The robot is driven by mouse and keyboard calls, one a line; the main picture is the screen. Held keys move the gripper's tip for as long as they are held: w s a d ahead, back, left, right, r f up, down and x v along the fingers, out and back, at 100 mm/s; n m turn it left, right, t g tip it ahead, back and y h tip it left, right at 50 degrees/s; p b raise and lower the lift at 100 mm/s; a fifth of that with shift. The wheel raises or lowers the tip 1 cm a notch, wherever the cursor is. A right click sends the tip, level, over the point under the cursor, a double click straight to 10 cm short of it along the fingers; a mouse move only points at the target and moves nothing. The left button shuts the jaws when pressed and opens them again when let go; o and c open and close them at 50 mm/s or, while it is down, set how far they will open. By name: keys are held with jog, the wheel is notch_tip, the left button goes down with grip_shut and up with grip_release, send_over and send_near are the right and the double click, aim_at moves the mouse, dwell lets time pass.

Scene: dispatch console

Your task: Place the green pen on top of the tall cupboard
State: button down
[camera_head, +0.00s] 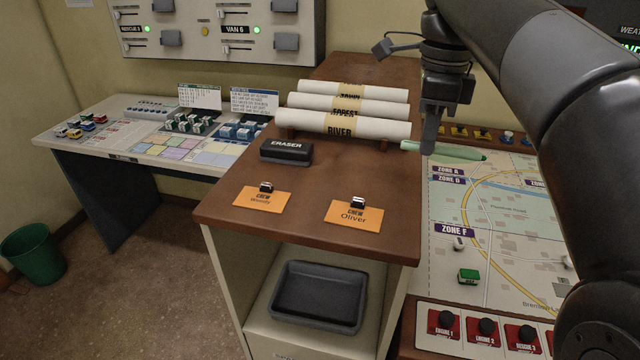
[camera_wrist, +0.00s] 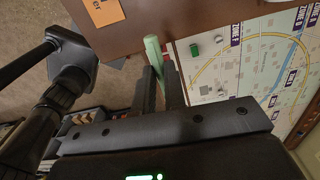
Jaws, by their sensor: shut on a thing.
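The green pen (camera_head: 462,152) is held in my gripper (camera_head: 432,145), lying nearly level in the head view. Its left end overlaps the right edge of the tall cupboard's brown top (camera_head: 310,182); the rest shows over the map. Its height above the cupboard top is hard to tell. In the wrist view the pen (camera_wrist: 152,50) sits between the two fingertips (camera_wrist: 158,70), its far end overlapping the cupboard top (camera_wrist: 190,16). The fingers hide part of the pen.
The cupboard top bears a black eraser (camera_head: 287,151), rolled papers (camera_head: 343,125) on a rack, and two orange name cards (camera_head: 353,215) with clips. A dark tray (camera_head: 319,296) sits on the shelf below. The map table (camera_head: 500,230) adjoins at right.

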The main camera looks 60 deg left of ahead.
jog(key=s+a, duration=0.1)
jog(key=s, duration=0.2)
send_over(341, 188)
notch_tip(341, 188, down, 6)
jog(key=shift+r, duration=0.25)
jog(key=shift+f, duration=2)
jog(key=shift+f, duration=0.15)
jog(key=c, duration=1.5)
grip_release()
jog(key=shift+r, duration=6.1)
